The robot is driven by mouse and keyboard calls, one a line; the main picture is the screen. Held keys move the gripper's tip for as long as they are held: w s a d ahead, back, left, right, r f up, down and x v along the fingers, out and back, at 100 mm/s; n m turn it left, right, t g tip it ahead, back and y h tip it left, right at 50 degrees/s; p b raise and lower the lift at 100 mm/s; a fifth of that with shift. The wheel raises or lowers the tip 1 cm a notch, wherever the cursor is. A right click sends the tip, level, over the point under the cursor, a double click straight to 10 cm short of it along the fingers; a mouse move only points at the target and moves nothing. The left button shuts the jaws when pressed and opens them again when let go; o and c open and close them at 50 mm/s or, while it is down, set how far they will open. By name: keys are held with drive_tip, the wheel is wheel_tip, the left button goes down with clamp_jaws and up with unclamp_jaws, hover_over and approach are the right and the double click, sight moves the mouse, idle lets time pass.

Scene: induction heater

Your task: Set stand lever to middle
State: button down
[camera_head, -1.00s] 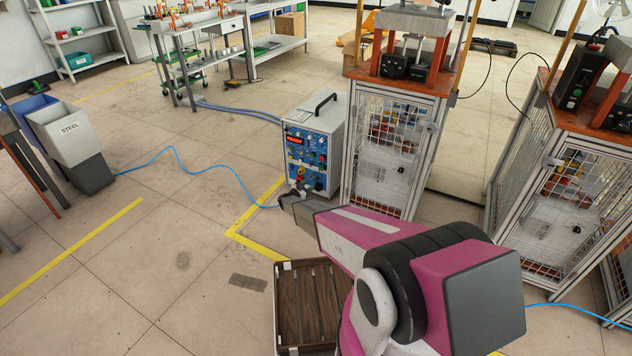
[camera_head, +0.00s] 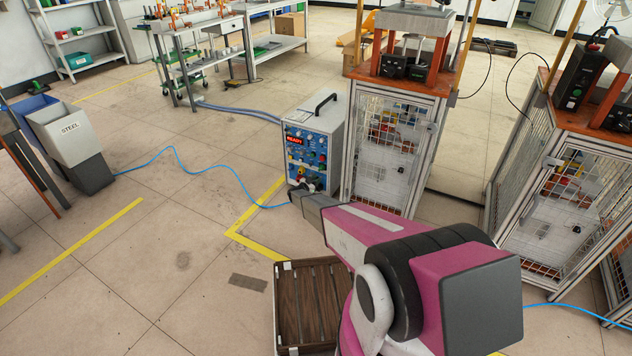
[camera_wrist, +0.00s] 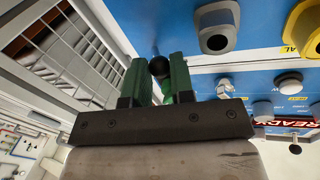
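The stand lever shows in the wrist view as a black ball knob (camera_wrist: 159,67) in front of the blue panel. My gripper (camera_wrist: 160,62) has its two green fingers on either side of the knob, near their tips. The gap between the fingers is about as wide as the knob; whether they press on it is unclear. The lever's shaft is mostly hidden. In the head view, my gripper (camera_head: 298,193) is at the lower front of the heater control box (camera_head: 313,140), and the lever cannot be made out there.
The blue panel carries several other knobs, including a large grey one (camera_wrist: 215,30), and a red READY display (camera_wrist: 293,123). A caged press stand (camera_head: 388,150) is right of the box. A slatted wooden crate (camera_head: 308,300) lies on the floor below my arm.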

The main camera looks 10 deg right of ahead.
sight(323, 181)
drive_tip(key=shift+s+d, duration=0.1)
drive_tip(key=shift+s, duration=0.05)
drive_tip(key=shift+s+d+n+t+y, duration=0.45)
drive_tip(key=shift+n+t+y, duration=0.6)
drive_tip(key=shift+n+y, duration=0.9)
drive_tip(key=shift+s+d+n+t+y, duration=0.2)
drive_tip(key=shift+d+n+t+y, duration=0.75)
drive_tip(key=shift+y, duration=1.55)
drive_tip(key=shift+s+d+n+t+y, duration=0.3)
drive_tip(key=shift+n+t+y, duration=0.9)
drive_tip(key=shift+n+y, duration=0.95)
drive_tip(key=shift+y, duration=0.5)
drive_tip(key=c, duration=1)
unclamp_jaws()
drive_tip(key=shift+s, duration=0.15)
